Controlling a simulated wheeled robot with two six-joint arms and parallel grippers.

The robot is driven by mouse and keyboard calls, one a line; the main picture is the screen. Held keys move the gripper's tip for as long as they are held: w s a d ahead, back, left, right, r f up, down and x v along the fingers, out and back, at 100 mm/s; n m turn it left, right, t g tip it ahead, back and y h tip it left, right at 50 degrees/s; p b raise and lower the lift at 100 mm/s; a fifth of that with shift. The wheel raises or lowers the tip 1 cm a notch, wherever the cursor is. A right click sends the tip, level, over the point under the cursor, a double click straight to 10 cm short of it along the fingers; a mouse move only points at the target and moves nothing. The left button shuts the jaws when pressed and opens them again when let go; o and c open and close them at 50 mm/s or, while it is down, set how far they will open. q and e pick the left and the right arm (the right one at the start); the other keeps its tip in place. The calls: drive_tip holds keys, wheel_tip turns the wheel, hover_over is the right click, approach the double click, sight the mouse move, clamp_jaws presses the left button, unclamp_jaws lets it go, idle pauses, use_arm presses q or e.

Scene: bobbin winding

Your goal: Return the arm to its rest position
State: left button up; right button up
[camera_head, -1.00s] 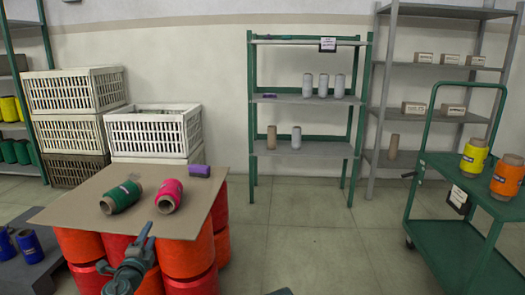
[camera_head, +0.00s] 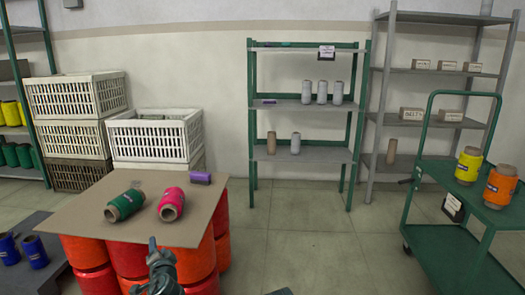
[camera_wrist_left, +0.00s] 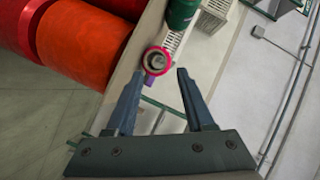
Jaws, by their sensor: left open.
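My left gripper (camera_head: 153,242) is at the front edge of the brown board (camera_head: 100,205), low in the head view, with nothing in it. In the left wrist view its two fingers (camera_wrist_left: 160,74) stand apart with a clear gap. A green spool (camera_head: 125,205) and a pink spool (camera_head: 171,204) lie on their sides on the board, apart from the gripper. The pink spool (camera_wrist_left: 155,60) shows end-on beyond the fingertips in the wrist view, with the green spool (camera_wrist_left: 182,14) past it. My right gripper cannot be made out.
Large red and orange spools (camera_head: 190,264) support the board. A purple block (camera_head: 200,178) is at its back corner. White crates (camera_head: 150,140) stand behind. A green rack (camera_head: 300,153) and a green cart (camera_head: 450,255) are to the right, with open floor (camera_head: 320,240) between.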

use_arm(q)
drive_tip(key=s+d+f+n+g+h+p, duration=0.25)
drive_tip(key=s+d+f+g+p, duration=0.35)
drive_tip(key=s+d, duration=0.6)
drive_tip(key=s+d+f+n+g+h+p, duration=0.1)
drive_tip(key=s+d+f+g+h+p, duration=0.15)
drive_tip(key=s+d+g, duration=0.85)
wheel_tip(320, 180, up, 37)
drive_tip(key=d+t+p, duration=0.2)
drive_tip(key=p, duration=3.4)
drive_tip(key=shift+w+d+t+h+p, duration=0.15)
drive_tip(key=shift+d+t+h+p, duration=0.15)
drive_tip(key=shift+h+p, duration=0.1)
drive_tip(key=shift+r, duration=0.1)
drive_tip(key=shift+c, duration=0.2)
